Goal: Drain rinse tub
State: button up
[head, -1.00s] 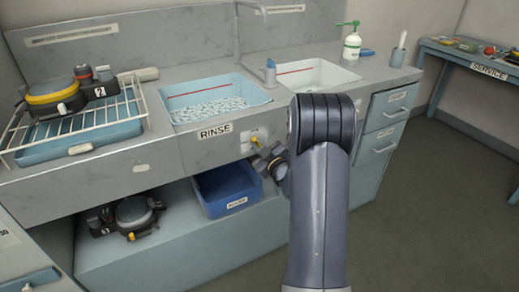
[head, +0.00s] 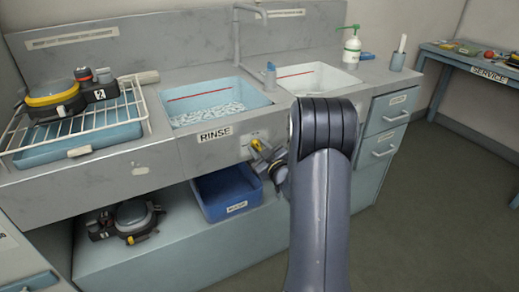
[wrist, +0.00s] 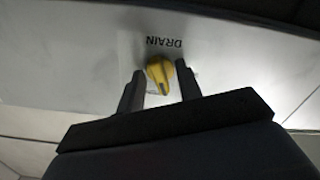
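The rinse tub (head: 215,98) is a light-blue basin set in the counter, marked RINSE on its front. A speckled pale surface fills its bottom, well below a red line. A yellow drain knob (head: 257,145) is on the front panel right of that label. In the wrist view the knob (wrist: 160,72) shows below an upside-down DRAIN label. My gripper (wrist: 160,84) is open, one finger on each side of the knob, with a small gap visible on the left. Contact on the right is unclear. In the head view my gripper (head: 263,152) partly hides the knob.
A blue bin (head: 225,193) stands on the lower shelf under the tub. A breathing set (head: 130,217) lies left of it, and another (head: 60,97) sits on the drying rack (head: 145,112). A white basin (head: 318,78) and drawers (head: 388,112) are to the right.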

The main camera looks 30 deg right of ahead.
jog(key=shift+s, duration=0.15)
jog(key=s, duration=1)
jog(key=shift+s+d, duration=0.15)
jog(key=shift+s, duration=0.1)
jog(key=w, duration=1.1)
jog(key=shift+a, duration=0.2)
jog(key=shift+s+n, duration=0.1)
jog(key=shift+n, duration=0.4)
jog(key=shift+m, duration=0.3)
